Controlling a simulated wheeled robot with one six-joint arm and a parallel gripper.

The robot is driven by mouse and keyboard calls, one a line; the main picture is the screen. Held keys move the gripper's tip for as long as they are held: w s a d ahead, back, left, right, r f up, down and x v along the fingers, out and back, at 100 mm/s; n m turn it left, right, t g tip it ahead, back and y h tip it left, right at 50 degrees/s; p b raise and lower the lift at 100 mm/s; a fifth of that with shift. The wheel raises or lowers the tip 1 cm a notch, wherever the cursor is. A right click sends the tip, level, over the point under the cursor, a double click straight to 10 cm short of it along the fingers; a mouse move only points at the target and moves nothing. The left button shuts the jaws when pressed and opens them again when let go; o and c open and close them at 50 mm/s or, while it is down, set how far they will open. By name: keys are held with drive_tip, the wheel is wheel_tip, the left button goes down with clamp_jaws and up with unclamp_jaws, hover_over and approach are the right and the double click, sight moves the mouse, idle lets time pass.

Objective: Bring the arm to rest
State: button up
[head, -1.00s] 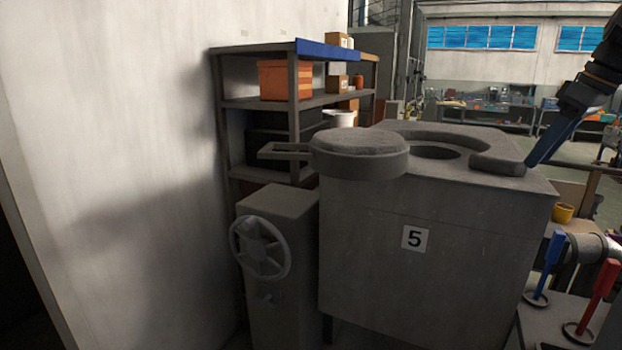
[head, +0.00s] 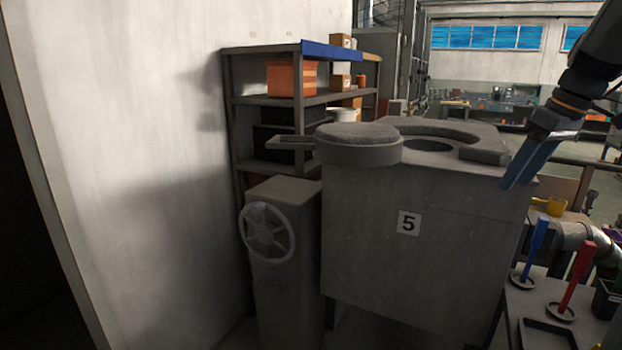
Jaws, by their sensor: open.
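My gripper (head: 512,184) shows at the right, with long blue fingers pointing down and to the left. It is open and I see nothing between the fingers. The fingertips appear over the right edge of the grey furnace box (head: 415,262) marked 5; I cannot tell how far apart they are in depth. My arm comes down from the top right corner, partly out of view.
A round lid (head: 358,150) sticks out at the furnace's top left. A handwheel (head: 268,234) is on a grey post beside it. Shelves (head: 307,100) stand behind. A blue tool (head: 533,255), a red tool (head: 576,277) and a yellow cup (head: 549,206) are at the lower right.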

drive_tip(key=s+a+f+m+g, duration=0.1)
drive_tip(key=s+a+f+m, duration=0.1)
drive_tip(key=a+f, duration=1.2)
drive_tip(key=s+a+f+m+h+b, duration=0.1)
drive_tip(key=s+a+f+m+h, duration=0.1)
drive_tip(key=s+a+f, duration=1)
drive_tip(key=a, duration=0.3)
drive_tip(key=shift+f+g+b, duration=0.2)
drive_tip(key=shift+g+b, duration=0.2)
